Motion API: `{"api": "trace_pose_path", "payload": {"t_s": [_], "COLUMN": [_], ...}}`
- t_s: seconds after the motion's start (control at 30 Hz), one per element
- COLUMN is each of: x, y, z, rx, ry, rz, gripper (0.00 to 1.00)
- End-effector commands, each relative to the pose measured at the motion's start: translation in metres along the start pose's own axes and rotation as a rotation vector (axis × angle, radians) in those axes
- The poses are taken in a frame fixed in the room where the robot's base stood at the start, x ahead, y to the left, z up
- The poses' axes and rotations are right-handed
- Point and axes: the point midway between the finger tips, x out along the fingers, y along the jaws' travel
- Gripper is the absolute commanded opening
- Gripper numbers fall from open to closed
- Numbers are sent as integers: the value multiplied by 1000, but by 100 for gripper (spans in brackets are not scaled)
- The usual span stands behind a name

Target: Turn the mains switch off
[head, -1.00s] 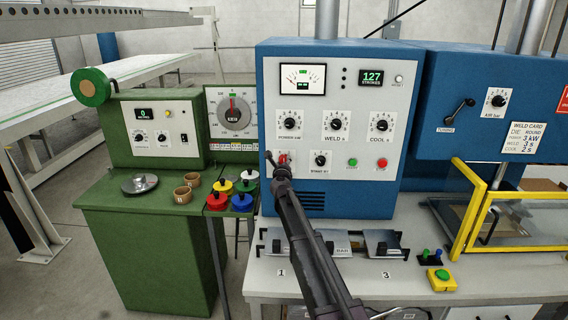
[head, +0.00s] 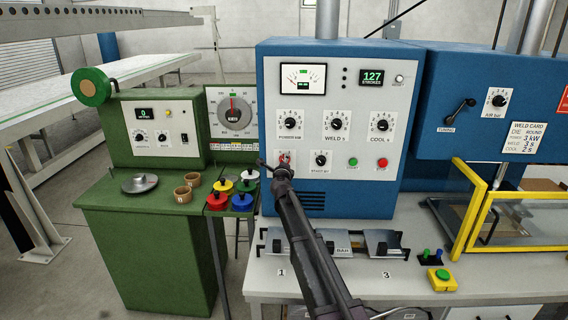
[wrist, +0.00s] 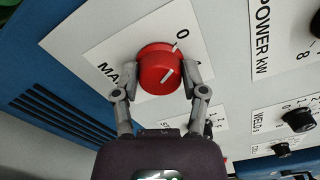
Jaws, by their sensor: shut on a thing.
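The mains switch is a red round knob with a white line on it. In the wrist view the mains switch (wrist: 158,70) sits on a white plate with part of a MAINS label and a 0 mark. My gripper (wrist: 160,78) has one finger on each side of the knob and is shut on it. The white line slants toward the side of the 0, but I cannot tell its exact setting. In the head view the mains switch (head: 285,157) is partly hidden behind my gripper (head: 275,165), at the panel's lower left.
The blue welder cabinet (head: 415,60) carries power, weld and cool dials close by. A standby knob (head: 321,159) and green and red buttons sit right of the mains switch. A green cabinet (head: 150,235) stands at left. Trays lie on the bench below.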

Motion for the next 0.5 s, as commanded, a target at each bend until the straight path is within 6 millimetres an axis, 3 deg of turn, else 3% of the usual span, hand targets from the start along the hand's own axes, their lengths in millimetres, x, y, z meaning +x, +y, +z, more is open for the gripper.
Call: {"api": "trace_pose_path", "payload": {"t_s": [0.17,0.2,0.27,0.3,0.5], "x": [2,2,2,2,1], "y": [0,0,0,0,0], "z": [0,0,0,0,0], "rx": [-3,-3,-2,-2,0], "ry": [0,0,0,0,0], "rz": [-1,-1,-1,-1,0], "gripper": [8,68,85,90,90]}}
